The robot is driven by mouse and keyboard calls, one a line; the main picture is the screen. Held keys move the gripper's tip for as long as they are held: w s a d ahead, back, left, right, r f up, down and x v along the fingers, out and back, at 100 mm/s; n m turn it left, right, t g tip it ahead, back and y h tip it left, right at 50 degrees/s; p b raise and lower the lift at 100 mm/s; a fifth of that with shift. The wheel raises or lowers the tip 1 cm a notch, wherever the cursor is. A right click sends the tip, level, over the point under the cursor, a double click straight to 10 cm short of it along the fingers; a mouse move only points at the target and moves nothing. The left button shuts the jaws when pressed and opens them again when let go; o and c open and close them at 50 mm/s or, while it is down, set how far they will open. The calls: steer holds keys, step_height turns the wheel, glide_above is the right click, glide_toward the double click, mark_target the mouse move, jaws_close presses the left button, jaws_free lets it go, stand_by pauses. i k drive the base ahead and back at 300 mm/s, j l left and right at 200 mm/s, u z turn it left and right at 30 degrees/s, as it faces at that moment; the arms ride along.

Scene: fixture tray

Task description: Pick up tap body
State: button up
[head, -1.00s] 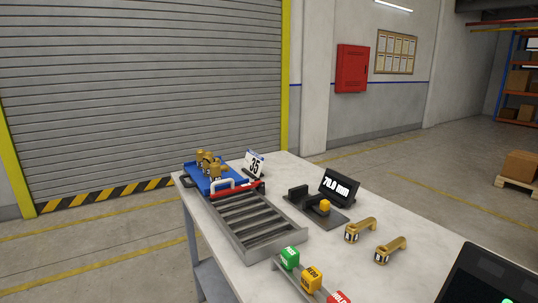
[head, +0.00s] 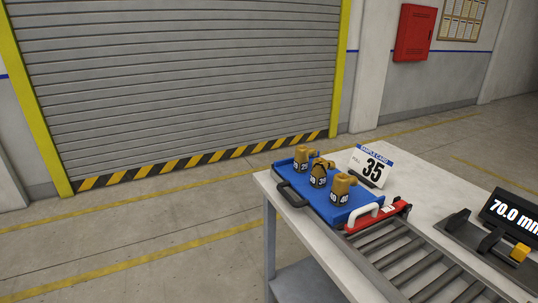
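Three brass tap bodies stand in a row on a blue tray (head: 363,197) at the near-left end of the table. The far-left tap body (head: 302,157), the middle tap body (head: 319,170) and the front-right tap body (head: 340,187) each carry a dark label with white digits; the front one seems to read 40, and the others are too small to read surely. All three look upright and slightly apart. My gripper is not in view.
A card reading 35 (head: 371,168) stands behind the tray. A red bar (head: 375,219) and a white handle (head: 362,215) are at the tray's right end, beside a grey roller rack (head: 408,258).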

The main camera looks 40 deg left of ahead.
mark_target(318, 174)
steer(key=u, duration=1)
steer(key=i+j, duration=0.4)
steer(key=i, duration=0.1)
